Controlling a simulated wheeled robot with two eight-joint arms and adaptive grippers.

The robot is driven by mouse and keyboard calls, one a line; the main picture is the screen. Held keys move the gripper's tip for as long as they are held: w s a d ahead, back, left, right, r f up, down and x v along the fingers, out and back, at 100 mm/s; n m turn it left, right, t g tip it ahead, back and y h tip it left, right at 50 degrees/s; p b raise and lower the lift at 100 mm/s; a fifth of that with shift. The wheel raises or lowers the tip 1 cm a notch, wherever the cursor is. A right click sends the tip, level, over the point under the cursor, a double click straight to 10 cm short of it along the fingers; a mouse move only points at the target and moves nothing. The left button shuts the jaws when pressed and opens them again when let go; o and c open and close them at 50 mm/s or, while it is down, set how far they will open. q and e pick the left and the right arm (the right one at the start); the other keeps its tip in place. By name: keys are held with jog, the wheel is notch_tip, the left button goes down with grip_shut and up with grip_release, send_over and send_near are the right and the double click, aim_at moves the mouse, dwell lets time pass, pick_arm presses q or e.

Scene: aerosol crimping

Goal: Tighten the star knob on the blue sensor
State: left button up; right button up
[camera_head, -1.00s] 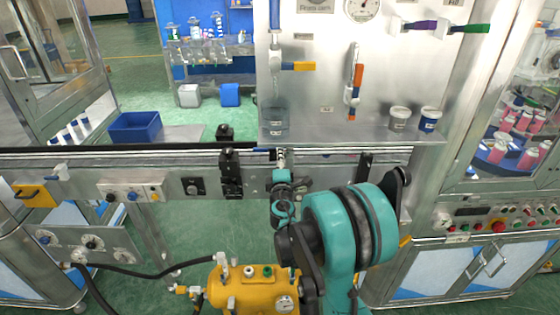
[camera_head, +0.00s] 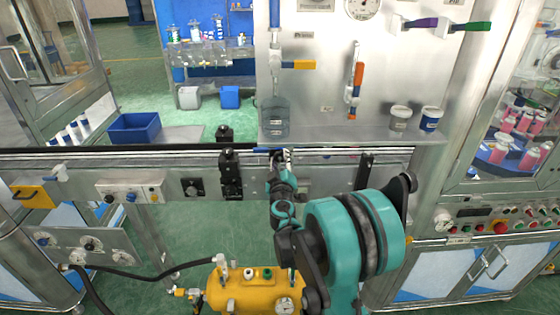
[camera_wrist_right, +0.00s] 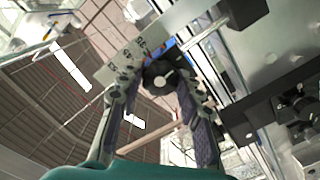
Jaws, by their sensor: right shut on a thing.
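The blue sensor (camera_head: 267,151) shows as a small blue strip at the conveyor rail, just behind my right gripper (camera_head: 283,156). In the right wrist view a little of its blue (camera_wrist_right: 168,44) shows past the fingertips. The dark round star knob (camera_wrist_right: 160,76) sits between the two fingers of my right gripper (camera_wrist_right: 158,80), which are shut on it. In the head view the knob is too small and covered to make out clearly. My left gripper is in neither current view.
The conveyor rail (camera_head: 330,154) runs across the front of the bench. Black brackets (camera_head: 230,172) stand on it to the left of my gripper. A glass beaker (camera_head: 274,118) and two tubs (camera_head: 400,118) stand behind it. A yellow tank (camera_head: 252,290) is below.

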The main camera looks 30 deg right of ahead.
jog(key=shift+m, duration=0.5)
jog(key=o, duration=1.2)
jog(key=shift+c, duration=0.2)
jog(key=v, duration=1.2)
jog(key=shift+f, duration=0.1)
